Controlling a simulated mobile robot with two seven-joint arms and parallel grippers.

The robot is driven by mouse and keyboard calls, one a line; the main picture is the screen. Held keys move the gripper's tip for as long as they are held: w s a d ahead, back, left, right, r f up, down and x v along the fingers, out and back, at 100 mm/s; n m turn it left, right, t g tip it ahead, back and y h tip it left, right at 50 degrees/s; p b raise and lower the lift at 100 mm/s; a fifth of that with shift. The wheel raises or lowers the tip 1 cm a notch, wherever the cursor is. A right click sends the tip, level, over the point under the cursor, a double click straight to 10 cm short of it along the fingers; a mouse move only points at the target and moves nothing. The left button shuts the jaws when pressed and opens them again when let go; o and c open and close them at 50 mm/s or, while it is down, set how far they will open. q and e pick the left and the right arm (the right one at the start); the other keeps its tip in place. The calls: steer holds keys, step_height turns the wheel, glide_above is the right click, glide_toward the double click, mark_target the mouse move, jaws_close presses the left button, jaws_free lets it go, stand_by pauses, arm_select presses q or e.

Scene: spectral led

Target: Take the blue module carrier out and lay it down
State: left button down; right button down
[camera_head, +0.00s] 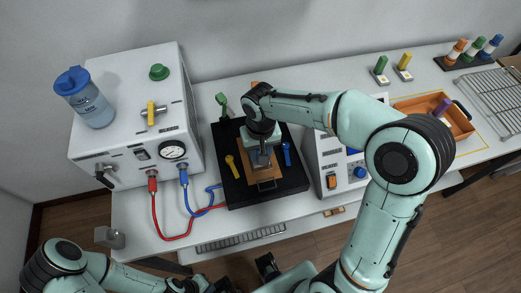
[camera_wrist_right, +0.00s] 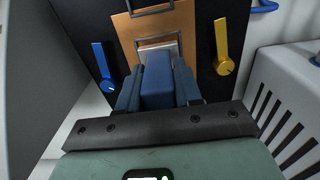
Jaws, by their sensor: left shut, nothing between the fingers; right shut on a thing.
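A black fixture board (camera_head: 290,187) lies on the table with an orange plate (camera_head: 246,163) on it. A yellow lever (camera_head: 233,165) and a blue lever (camera_head: 287,153) flank the plate. My right gripper (camera_head: 262,158) reaches down over the plate. In the right wrist view its fingers are shut on a blue block (camera_wrist_right: 157,82), which I take to be the blue module carrier. The orange plate (camera_wrist_right: 187,22) with wire handles shows beyond it. Whether the block touches the plate is hidden. My left gripper (camera_head: 268,267) is low at the front edge, shut and empty, partly hidden.
A grey gauge unit (camera_head: 130,125) with red and blue hoses stands left of the board. A white control box (camera_head: 342,160) stands close to its right. An orange tray (camera_head: 440,110) and a wire rack (camera_head: 490,95) are farther right.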

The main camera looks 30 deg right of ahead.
steer(key=shift+r+p, duration=0.4)
steer(key=shift+r, duration=0.35)
steer(key=shift+r, duration=0.2)
steer(key=shift+r, duration=0.2)
steer(key=shift+f, duration=0.1)
